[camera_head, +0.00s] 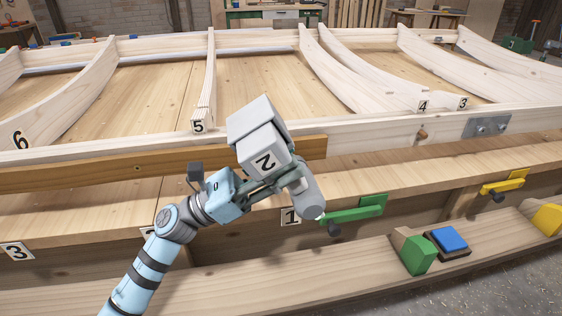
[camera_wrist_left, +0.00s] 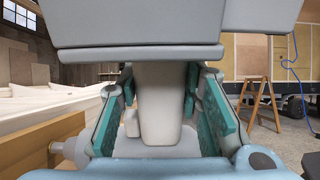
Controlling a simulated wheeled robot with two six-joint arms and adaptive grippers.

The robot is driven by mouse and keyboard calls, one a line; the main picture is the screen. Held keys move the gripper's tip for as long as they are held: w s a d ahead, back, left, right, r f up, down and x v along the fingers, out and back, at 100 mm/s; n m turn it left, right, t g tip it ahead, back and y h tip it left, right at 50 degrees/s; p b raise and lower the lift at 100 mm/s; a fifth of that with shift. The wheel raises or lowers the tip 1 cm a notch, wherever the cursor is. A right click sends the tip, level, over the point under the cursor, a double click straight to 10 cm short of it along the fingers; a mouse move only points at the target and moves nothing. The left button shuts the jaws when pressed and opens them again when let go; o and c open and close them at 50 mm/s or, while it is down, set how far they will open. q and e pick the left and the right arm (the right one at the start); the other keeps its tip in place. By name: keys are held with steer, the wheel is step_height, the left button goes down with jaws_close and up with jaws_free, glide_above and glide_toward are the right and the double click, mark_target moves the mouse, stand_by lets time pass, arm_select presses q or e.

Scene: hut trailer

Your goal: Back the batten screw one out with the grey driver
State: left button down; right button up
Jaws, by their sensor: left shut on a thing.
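The grey driver (camera_head: 258,127) has a blocky top marked 2 and a rounded lower body (camera_head: 308,192). My left gripper (camera_head: 268,184) is shut on its handle, which also shows between the green-padded fingers in the left wrist view (camera_wrist_left: 160,105). The driver is tilted in front of the right part of the brown batten (camera_head: 75,176). A small dark screw or hole (camera_head: 137,168) shows on the batten left of the driver. My right gripper is not in view.
A green bracket (camera_head: 352,209) with a dark knob stands close right of the driver, beside tag 1 (camera_head: 290,215). A yellow bracket (camera_head: 503,183) is further right. Green block (camera_head: 413,252) and blue-topped block (camera_head: 449,240) sit on the lower shelf (camera_head: 255,282). Curved ribs stand behind.

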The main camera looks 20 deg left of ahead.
arm_select(q)
steer(key=shift+s+d, duration=0.1)
steer(key=shift+s, duration=0.05)
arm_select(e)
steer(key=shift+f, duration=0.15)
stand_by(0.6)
arm_select(q)
steer(key=shift+b, duration=0.3)
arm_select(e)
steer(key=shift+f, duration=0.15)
